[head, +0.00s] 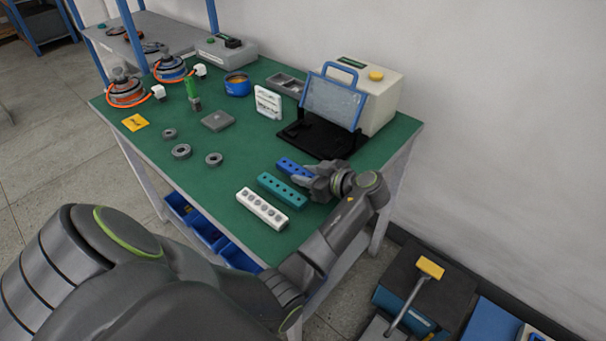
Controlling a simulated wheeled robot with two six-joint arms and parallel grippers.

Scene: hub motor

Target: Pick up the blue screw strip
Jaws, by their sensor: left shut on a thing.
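The blue screw strip (289,166) is a short dark-blue bar with holes along its top, at the right part of the green table. My left gripper (308,176) is at its right end and shut on it, hiding that end. I cannot tell whether the strip touches the mat or is slightly raised. A teal strip (281,190) and a white strip (262,208) lie in front of it, apart from each other. My right gripper is not in view.
A machine with a blue-framed clear guard (334,101) and black base stands just behind the blue strip. Grey rings (181,151), a grey block (217,121) and a yellow note (135,122) lie to the left. The mat's front middle is clear. Blue bins (207,233) hang below.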

